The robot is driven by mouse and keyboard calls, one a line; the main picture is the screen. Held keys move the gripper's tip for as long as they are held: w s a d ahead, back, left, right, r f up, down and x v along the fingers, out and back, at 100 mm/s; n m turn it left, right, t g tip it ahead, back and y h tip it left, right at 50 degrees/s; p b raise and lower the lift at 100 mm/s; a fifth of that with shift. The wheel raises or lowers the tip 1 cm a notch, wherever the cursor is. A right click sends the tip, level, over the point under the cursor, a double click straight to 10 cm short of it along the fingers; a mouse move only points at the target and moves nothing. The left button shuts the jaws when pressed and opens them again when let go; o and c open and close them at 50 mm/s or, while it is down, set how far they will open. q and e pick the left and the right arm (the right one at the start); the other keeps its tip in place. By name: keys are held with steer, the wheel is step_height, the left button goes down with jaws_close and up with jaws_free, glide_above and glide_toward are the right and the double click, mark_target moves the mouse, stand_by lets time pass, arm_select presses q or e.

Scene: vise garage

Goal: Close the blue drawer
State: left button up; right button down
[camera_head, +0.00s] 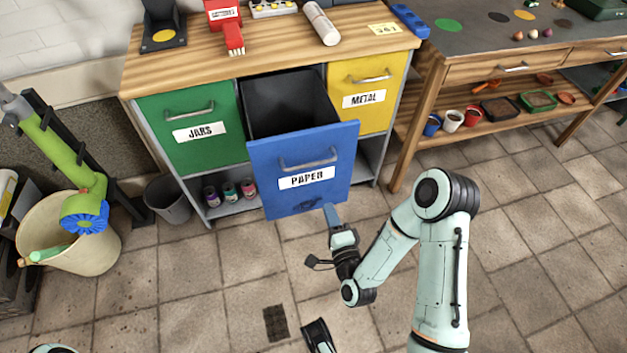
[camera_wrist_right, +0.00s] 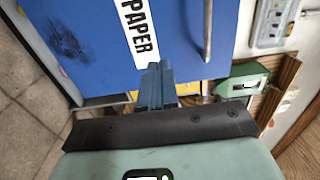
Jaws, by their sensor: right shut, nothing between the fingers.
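The blue drawer (camera_head: 302,170), labelled PAPER, is pulled out from the middle of the cabinet, between the green and yellow drawers. Its dark inside shows from above. A metal handle (camera_head: 308,160) runs across its front. My right gripper (camera_head: 330,212) is shut and empty, in front of the lower edge of the blue front, below the label. In the right wrist view the shut fingers (camera_wrist_right: 156,84) point at the blue front (camera_wrist_right: 90,40), close to the end of the PAPER label; I cannot tell whether they touch it.
The green JARS drawer (camera_head: 190,128) and yellow METAL drawer (camera_head: 366,88) are shut. A beige bin (camera_head: 95,250) and a grey bin (camera_head: 167,199) stand at the left. A wooden workbench (camera_head: 470,68) stands to the right. The tiled floor before the drawer is mostly clear.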

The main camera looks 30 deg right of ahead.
mark_target(314, 169)
arm_select(q)
steer(key=shift+w+a+f+t+b, duration=0.3)
steer(key=shift+w+a+f+b, duration=0.15)
steer(key=shift+w+f, duration=0.35)
arm_select(e)
steer(key=x, duration=1.2)
steer(key=shift+w, duration=0.15)
arm_select(q)
steer(key=shift+w, duration=0.1)
